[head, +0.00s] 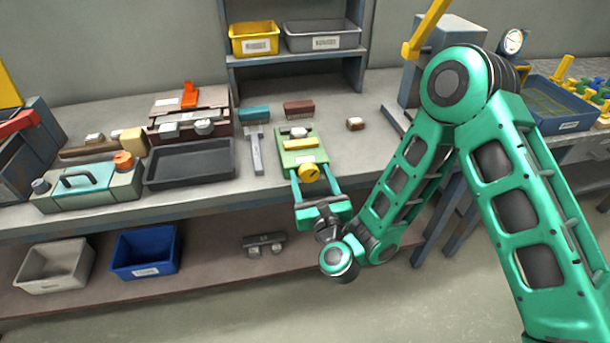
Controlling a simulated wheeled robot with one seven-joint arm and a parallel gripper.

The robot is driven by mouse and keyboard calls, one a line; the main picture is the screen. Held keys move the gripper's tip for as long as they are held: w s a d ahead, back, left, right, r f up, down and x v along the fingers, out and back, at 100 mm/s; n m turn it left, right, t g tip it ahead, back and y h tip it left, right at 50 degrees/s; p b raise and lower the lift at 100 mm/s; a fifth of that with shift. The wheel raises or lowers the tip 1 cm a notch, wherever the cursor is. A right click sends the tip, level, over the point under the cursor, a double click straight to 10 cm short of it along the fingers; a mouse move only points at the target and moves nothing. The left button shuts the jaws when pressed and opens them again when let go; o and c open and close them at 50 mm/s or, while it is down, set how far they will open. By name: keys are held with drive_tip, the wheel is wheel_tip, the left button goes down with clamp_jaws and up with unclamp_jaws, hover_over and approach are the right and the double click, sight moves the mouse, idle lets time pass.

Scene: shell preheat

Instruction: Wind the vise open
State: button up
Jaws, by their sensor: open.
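The green vise (288,157) sits near the bench's front edge, in the middle of the head view. A yellow bar (301,145) lies across it, with a pale grey piece behind. A round yellow knob (309,173) with a dark mark is at its front end. My gripper (309,168) reaches in from the front, open, with one long green finger on each side of the knob. I cannot tell whether the fingers touch it. The gap between the vise's jaws is too small to judge.
A grey tool (256,150) lies just left of the vise. A black tray (190,163) and a teal box with a handle (88,186) stand farther left. Teal (254,114) and brown (299,108) blocks lie behind. A column machine (440,60) stands right. The bench right of the vise is mostly clear.

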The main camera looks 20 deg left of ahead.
drive_tip(key=shift+w+a, duration=0.1)
drive_tip(key=c, duration=1)
drive_tip(key=shift+c, duration=0.2)
drive_tip(key=n, duration=0.3)
drive_tip(key=shift+n, duration=0.4)
drive_tip(key=shift+f+n, duration=0.1)
drive_tip(key=shift+n, duration=1.7)
drive_tip(key=o, duration=1)
drive_tip(key=shift+o, duration=0.2)
drive_tip(key=shift+a, duration=0.1)
